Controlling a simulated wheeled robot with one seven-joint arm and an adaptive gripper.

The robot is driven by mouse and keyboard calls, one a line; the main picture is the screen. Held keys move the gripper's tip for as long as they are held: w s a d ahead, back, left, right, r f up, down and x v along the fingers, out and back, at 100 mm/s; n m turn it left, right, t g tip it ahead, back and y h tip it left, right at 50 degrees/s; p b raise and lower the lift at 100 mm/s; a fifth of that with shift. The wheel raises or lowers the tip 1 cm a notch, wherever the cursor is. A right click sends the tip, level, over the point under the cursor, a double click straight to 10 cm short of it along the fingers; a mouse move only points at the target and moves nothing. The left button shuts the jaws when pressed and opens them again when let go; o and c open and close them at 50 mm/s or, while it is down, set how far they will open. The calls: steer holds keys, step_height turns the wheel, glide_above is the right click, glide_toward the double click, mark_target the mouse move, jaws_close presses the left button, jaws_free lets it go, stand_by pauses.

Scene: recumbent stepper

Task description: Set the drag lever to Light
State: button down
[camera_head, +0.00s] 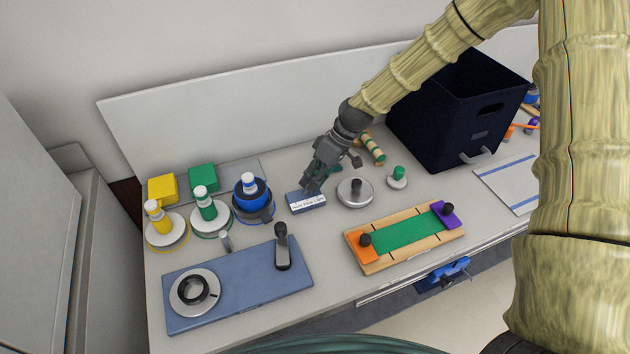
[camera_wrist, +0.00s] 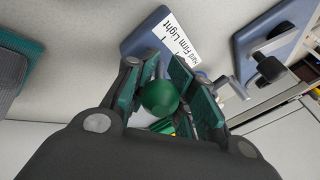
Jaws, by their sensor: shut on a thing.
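The drag unit is a small blue block (camera_head: 306,206) with a white label (camera_wrist: 183,44) that reads Hard, Firm, Light. It stands in the middle of the bench, and the wrist view shows its blue housing too (camera_wrist: 146,36). A green ball knob (camera_wrist: 160,98), apparently the drag lever's, sits between my fingers. My gripper (camera_head: 311,187) is at the back of the block, pointing down. In the wrist view my gripper (camera_wrist: 157,76) is shut on the knob. The lever's stem is hidden, so I cannot tell which mark it is at.
A metal disc with a knob (camera_head: 355,192) stands close on the right. A blue dial (camera_head: 252,201) stands on the left. A blue panel with a black lever (camera_head: 240,289) and a wooden slide board (camera_head: 403,236) lie in front. A dark bin (camera_head: 455,110) stands behind right.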

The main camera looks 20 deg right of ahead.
steer(key=shift+w+d+r, duration=0.1)
steer(key=shift+w+r, duration=0.15)
steer(key=shift+w, duration=0.05)
steer(key=c, duration=1.5)
jaws_free()
steer(key=shift+s+d, duration=0.1)
steer(key=shift+o, duration=0.2)
steer(key=shift+f, duration=0.1)
steer(key=shift+s, duration=0.1)
steer(key=v, duration=1.1)
steer(key=shift+d+r, duration=0.15)
steer(key=shift+r, duration=0.25)
